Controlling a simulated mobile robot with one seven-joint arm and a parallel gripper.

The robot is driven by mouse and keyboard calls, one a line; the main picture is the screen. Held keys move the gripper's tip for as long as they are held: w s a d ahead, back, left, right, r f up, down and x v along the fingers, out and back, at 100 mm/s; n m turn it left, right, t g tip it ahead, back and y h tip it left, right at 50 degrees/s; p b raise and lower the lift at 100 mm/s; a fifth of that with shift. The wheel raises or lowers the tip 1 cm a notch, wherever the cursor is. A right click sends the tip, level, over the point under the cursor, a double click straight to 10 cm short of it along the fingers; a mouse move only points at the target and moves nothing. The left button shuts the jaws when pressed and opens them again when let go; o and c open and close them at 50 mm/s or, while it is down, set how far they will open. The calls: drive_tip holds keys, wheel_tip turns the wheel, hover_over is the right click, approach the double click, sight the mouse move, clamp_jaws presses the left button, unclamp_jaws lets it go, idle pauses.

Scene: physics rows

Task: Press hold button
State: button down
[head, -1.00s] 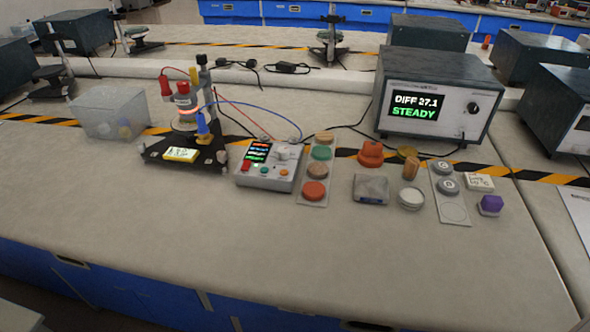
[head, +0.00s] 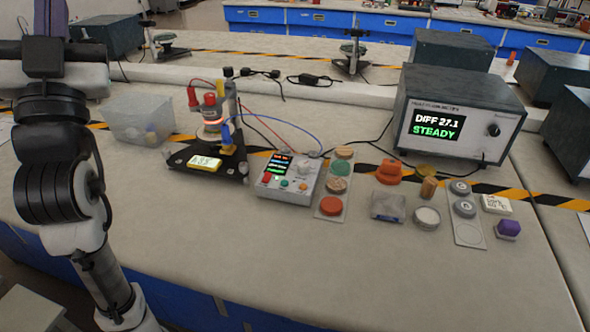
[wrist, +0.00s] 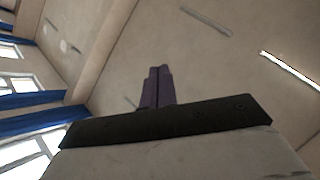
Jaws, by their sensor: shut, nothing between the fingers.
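The control box (head: 287,178) stands on the bench near the middle of the head view. It has a small lit screen, a grey knob, and red, green and orange buttons along its front; their labels are too small to read, so I cannot tell which one is hold. In the wrist view my gripper (wrist: 158,88) is shut and empty, pointing at the ceiling and windows. In the head view my arm is at the left edge, well left of the box, and its gripper is out of sight.
Left of the box is a black rig (head: 211,150) with wires; a clear bin (head: 138,119) stands farther left. Right are a strip of discs (head: 331,205) and small parts. A meter (head: 459,117) behind reads "DIFF 27.1 STEADY". The bench front is clear.

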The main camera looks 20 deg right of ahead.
drive_tip(key=w+d+f+m+g+h, duration=0.3)
drive_tip(key=w+d+m+g+h, duration=0.25)
drive_tip(key=d, duration=0.55)
drive_tip(key=m+g+y+p, duration=0.3)
drive_tip(key=m+g, duration=0.6)
drive_tip(key=g, duration=0.8)
hover_over(303, 186)
drive_tip(key=a, duration=0.1)
wheel_tip(303, 186, down, 26)
drive_tip(key=shift+s+f+n+h, duration=0.15)
drive_tip(key=shift+s+n+h, duration=0.1)
drive_tip(key=shift+f, duration=0.1)
wheel_tip(303, 186, down, 9)
drive_tip(key=b, duration=0.7)
drive_tip(key=shift+r, duration=0.2)
drive_tip(key=shift+f, duration=0.4)
